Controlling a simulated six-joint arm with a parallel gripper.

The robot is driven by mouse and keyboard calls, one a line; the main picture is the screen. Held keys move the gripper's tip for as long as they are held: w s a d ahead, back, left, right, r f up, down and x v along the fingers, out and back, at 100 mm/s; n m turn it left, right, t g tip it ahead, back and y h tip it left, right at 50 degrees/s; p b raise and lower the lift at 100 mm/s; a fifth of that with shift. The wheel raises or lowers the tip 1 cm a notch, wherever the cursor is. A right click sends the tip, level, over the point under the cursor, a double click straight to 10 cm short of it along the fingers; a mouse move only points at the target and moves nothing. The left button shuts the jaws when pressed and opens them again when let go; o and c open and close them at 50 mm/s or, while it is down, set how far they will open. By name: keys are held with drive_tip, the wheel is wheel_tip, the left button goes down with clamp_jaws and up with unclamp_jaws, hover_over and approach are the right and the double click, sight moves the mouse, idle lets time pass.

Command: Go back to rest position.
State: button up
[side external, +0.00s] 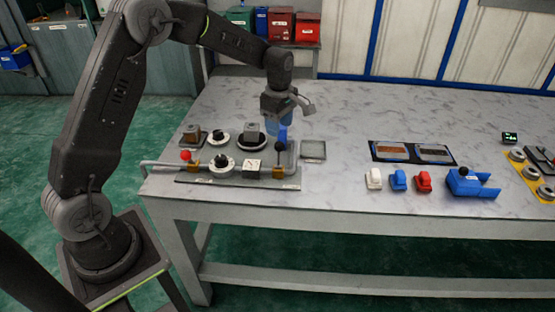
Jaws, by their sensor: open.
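My black arm reaches over the left end of the grey table (330,195). My gripper (279,127) points down above the back right part of a fixture board (235,179). Blue parts show below its body, and the fingertips are small and hard to make out. The gripper is open, and I see nothing held in it. Just below and left of it, a grey block (253,130) sits on a round dark base. Whether the gripper touches anything on the board cannot be told.
The board carries dials, a red knob (185,155) and a black-knobbed lever (279,146). A small grey plate (313,150) lies to its right. Farther right are dark trays (412,152), white, blue and red pieces (398,181), and a blue forked part (470,184). The back middle is clear.

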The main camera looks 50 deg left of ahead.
drive_tip(key=s+d+r+m+t, duration=0.3)
drive_tip(key=s+d+r+m, duration=0.3)
drive_tip(key=s+r+m, duration=0.5)
drive_tip(key=s+d+r+m+t, duration=0.1)
drive_tip(key=s+d+m, duration=0.1)
drive_tip(key=s+m, duration=0.3)
drive_tip(key=s+d+r+m+t, duration=0.1)
drive_tip(key=s+m, duration=0.4)
drive_tip(key=s, duration=0.7)
drive_tip(key=shift+s+d+r+t, duration=0.25)
drive_tip(key=shift+d+r+t, duration=0.05)
drive_tip(key=shift+d+r, duration=0.45)
